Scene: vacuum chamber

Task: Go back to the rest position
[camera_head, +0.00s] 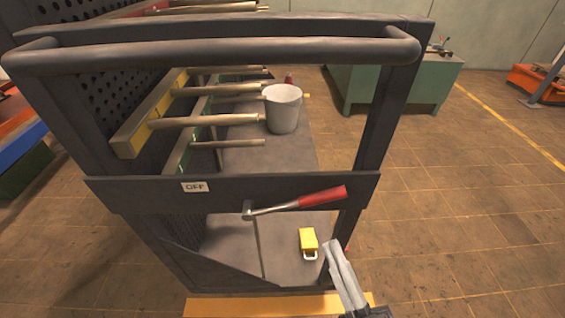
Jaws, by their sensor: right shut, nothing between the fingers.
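My right gripper (343,272) comes in from the bottom right in the head view. Its fingers are together and nothing shows between them. It points up toward the dark metal cart (140,205), just right of a yellow block with a silver loop (308,242) on the lower shelf. A lever with a red handle (322,197) sits on the cart's front bar, above and left of the gripper and apart from it. My left gripper is not in view.
The cart's upper level has several rods on yellow and green rails and a grey bucket (283,112). A thick push bar (220,51) crosses the top. A green cabinet (410,82) stands behind. Tiled floor (470,220) is clear at right.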

